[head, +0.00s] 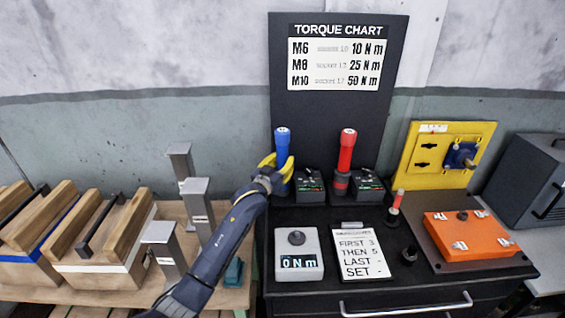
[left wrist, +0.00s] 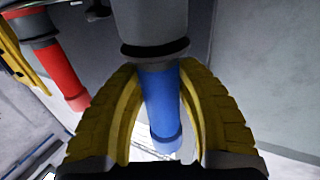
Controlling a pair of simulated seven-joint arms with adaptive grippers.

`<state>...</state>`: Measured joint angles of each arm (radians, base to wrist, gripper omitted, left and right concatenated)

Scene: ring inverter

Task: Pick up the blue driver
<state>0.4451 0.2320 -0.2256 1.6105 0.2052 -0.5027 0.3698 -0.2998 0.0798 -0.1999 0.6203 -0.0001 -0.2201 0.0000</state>
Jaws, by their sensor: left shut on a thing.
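The blue driver (head: 282,143) stands upright at the back left of the black cabinet top, in front of the dark torque chart board. My left gripper (head: 277,163) is around it, its yellow fingers on either side of the blue handle. In the left wrist view the blue driver (left wrist: 161,100) lies between the two curved yellow fingers of the left gripper (left wrist: 163,115), which is shut on it. The driver's lower end is partly hidden by the gripper in the head view. My right gripper is not in view.
A red driver (head: 346,150) stands upright just right of the blue one. Black charger-like boxes (head: 310,182) sit beside the drivers. A torque display (head: 299,258), a notice card (head: 363,252) and an orange box (head: 468,236) are in front. Grey metal posts (head: 197,205) stand left.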

